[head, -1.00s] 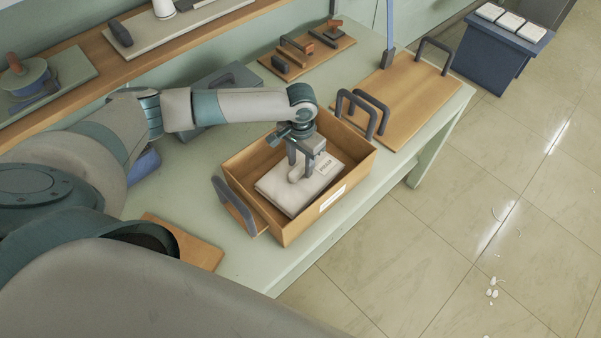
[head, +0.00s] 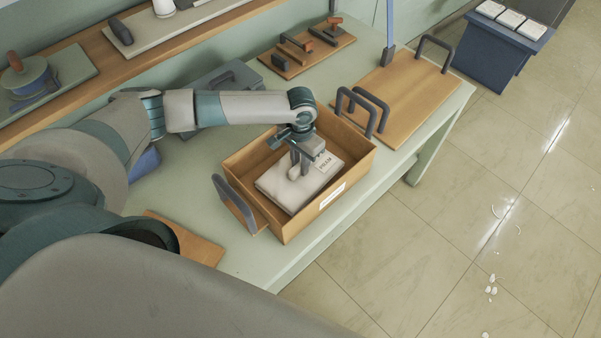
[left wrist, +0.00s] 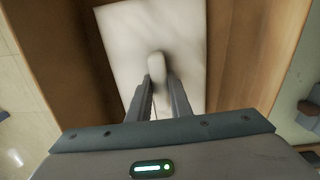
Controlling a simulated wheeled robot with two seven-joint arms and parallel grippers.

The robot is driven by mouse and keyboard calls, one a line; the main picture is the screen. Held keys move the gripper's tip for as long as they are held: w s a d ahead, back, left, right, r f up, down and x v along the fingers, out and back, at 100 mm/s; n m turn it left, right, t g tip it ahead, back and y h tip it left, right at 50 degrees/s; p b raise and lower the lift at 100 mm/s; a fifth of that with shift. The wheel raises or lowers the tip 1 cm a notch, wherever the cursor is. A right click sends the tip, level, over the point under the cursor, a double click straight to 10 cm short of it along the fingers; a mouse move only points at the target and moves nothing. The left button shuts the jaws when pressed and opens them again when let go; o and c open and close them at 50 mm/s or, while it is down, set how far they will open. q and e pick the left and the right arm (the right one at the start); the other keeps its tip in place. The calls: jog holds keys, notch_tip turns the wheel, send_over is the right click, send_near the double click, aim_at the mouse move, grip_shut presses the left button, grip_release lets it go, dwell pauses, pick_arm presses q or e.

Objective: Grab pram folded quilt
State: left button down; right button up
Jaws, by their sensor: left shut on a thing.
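The folded quilt (head: 287,185) is a flat white block with a printed label on its far right part. It lies in an open wooden box (head: 268,219) on the green table. It also shows in the left wrist view (left wrist: 125,50), with a raised white tuft at its middle. My left gripper (head: 300,170) points down into the box over the quilt. In the left wrist view its two fingers (left wrist: 158,92) are shut on the raised part of the quilt. The fingertips partly hide that part. My right gripper is not in view.
A wooden board with dark handles (head: 405,95) lies right of the box. A small board with tools (head: 307,54) is behind it. A dark handle (head: 235,203) stands at the box's left side. A blue stand (head: 495,50) with white packs is on the floor.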

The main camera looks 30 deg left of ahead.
pick_arm(q)
jog(key=shift+r, duration=0.15)
jog(key=shift+r+b, duration=0.35)
jog(key=shift+r, duration=0.25)
notch_tip(320, 180, up, 8)
jog(key=shift+f+b, duration=0.25)
jog(key=shift+b, duration=0.75)
jog(key=shift+r, duration=0.45)
jog(key=shift+r, duration=0.15)
